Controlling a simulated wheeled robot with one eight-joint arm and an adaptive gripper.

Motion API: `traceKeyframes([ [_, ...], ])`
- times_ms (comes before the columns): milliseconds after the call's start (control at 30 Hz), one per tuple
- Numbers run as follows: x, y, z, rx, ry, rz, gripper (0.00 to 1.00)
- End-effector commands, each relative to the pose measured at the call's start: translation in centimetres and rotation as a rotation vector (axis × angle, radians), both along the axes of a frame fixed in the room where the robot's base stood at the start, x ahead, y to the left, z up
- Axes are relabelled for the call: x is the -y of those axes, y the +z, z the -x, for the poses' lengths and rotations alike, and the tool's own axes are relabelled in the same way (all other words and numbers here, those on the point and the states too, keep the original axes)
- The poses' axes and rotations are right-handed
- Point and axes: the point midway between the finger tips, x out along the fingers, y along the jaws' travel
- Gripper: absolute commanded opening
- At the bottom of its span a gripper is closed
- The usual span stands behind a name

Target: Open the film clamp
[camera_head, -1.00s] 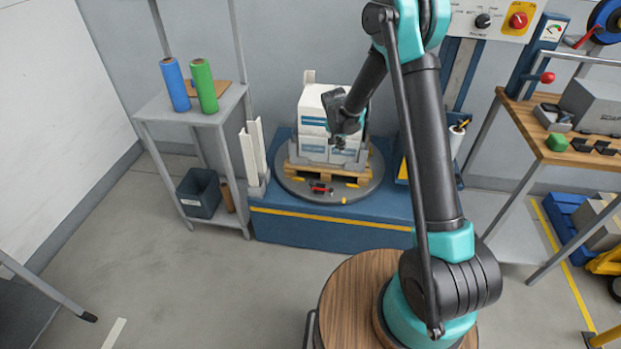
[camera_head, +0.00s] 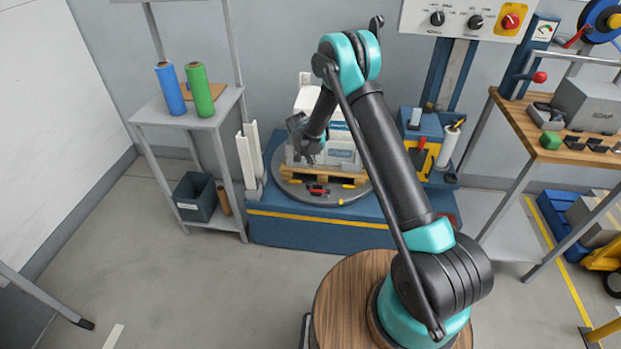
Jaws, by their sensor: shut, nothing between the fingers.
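A small red and black device (camera_head: 317,190), which looks like the film clamp, sits at the front edge of the round grey turntable (camera_head: 350,193). Its jaw position is too small to tell. My gripper (camera_head: 309,157) is shut and empty, in front of the stacked white boxes and above the device in the picture. It appears apart from the device. My arm hides part of the boxes.
White boxes (camera_head: 343,159) stand on a wooden pallet (camera_head: 345,176) on the turntable. A white upright channel (camera_head: 249,155) stands at the left. A yellow and blue unit (camera_head: 424,155) with a white roll (camera_head: 448,148) stands at the right.

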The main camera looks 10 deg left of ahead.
Motion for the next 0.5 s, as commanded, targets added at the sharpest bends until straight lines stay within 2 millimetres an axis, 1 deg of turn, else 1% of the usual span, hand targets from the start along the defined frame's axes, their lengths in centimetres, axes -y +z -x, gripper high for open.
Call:
traceKeyframes([
  [167, 0.2, -1.2, -0.4, 0.000, -0.001, 0.000, 0.00],
  [267, 0.5, -2.6, -0.8, 0.000, -0.001, 0.000, 0.00],
  [500, 1.2, -6.7, -2.1, 0.000, -0.001, 0.000, 0.00],
])
